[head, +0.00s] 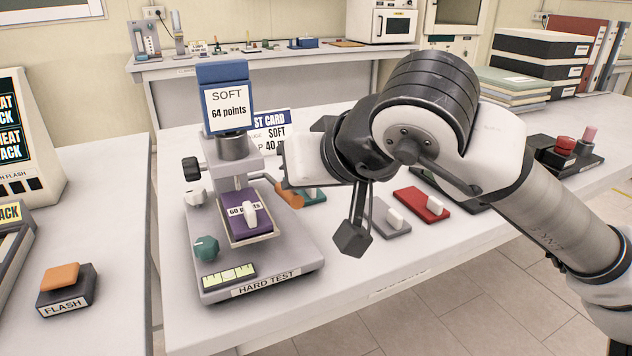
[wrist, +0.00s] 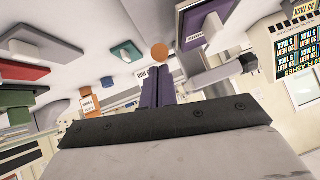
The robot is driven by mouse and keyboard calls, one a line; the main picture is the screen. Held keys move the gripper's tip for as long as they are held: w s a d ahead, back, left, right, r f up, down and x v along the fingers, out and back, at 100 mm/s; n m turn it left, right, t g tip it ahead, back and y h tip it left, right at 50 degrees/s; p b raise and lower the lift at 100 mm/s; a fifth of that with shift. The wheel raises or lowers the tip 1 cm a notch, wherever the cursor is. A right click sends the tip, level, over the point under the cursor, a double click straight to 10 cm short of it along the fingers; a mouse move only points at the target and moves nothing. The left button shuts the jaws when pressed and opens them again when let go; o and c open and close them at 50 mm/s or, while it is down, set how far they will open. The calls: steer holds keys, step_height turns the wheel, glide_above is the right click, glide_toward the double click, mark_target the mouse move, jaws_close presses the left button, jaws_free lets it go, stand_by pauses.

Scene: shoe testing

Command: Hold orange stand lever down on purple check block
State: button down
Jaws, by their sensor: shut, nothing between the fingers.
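The grey HARD TEST stand (head: 225,277) is at left in the head view. Its purple check block (head: 237,228), labelled with points, sits in the stand's tray below the post; it also shows in the wrist view (wrist: 196,40). The orange lever (head: 288,195) sticks out at the stand's right side, beside my white hand. In the wrist view my gripper (wrist: 160,70) is shut and empty, its dark fingers together. The lever's round orange end (wrist: 160,52) appears right at the fingertips; I cannot tell whether they touch. My fingertips are hidden in the head view.
A blue head (head: 222,73) with a sign reading SOFT, 64 points tops the stand. Grey (head: 390,222) and red (head: 422,204) blocks lie to its right. A FLASH button block (head: 67,287) is on the left table. The front right tabletop is clear.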

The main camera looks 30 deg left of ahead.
steer(key=v, duration=1)
steer(key=shift+w+r, duration=0.2)
steer(key=shift+r, duration=0.1)
steer(key=shift+a, duration=0.15)
